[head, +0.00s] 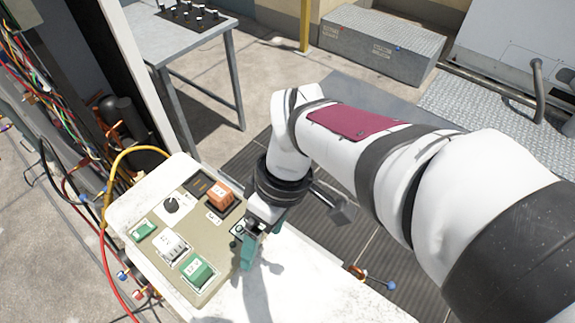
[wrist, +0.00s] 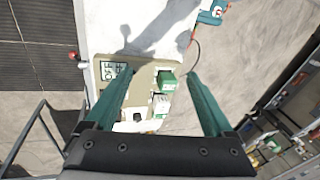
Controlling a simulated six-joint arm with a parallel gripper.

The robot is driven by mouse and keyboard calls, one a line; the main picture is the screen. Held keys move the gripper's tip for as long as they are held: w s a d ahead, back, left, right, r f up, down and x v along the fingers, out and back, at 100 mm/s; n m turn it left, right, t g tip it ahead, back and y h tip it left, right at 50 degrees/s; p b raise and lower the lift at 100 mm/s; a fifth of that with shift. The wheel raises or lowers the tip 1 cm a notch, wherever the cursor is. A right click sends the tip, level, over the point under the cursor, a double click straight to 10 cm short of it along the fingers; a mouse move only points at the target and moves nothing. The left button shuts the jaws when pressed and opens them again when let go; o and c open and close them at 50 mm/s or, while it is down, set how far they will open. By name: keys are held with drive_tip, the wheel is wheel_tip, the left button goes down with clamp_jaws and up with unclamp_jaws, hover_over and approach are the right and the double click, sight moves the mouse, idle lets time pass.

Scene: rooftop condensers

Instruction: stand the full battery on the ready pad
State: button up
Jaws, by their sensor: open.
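A tan board lies on a white bench. In the head view, a green block (head: 197,270) stands at its near edge, beside a white block (head: 172,247). An orange block (head: 220,196) stands on a dark base at the far right. I cannot read the labels, so which block is the full battery, and which spot is the ready pad, is unclear. My gripper (head: 249,256) is over the board's right edge, hiding part of it. In the wrist view, my gripper (wrist: 160,76) is open and empty; the green block (wrist: 167,80) appears between its teal fingers, with the white block (wrist: 161,103) below.
The board also holds a black knob (head: 170,205) and a flat green piece (head: 143,229). Yellow and red cables run along the bench's left side, near an open wiring cabinet. A grey table (head: 180,45) stands behind. The bench right of the board looks mostly clear.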

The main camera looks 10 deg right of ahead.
drive_tip(key=s+d+m+t+h, duration=0.1)
drive_tip(key=s+d+m, duration=0.6)
drive_tip(key=m, duration=0.8)
drive_tip(key=shift+s+d+f+m, duration=0.15)
drive_tip(key=shift+s+f+m, duration=0.1)
drive_tip(key=shift+s+m, duration=0.2)
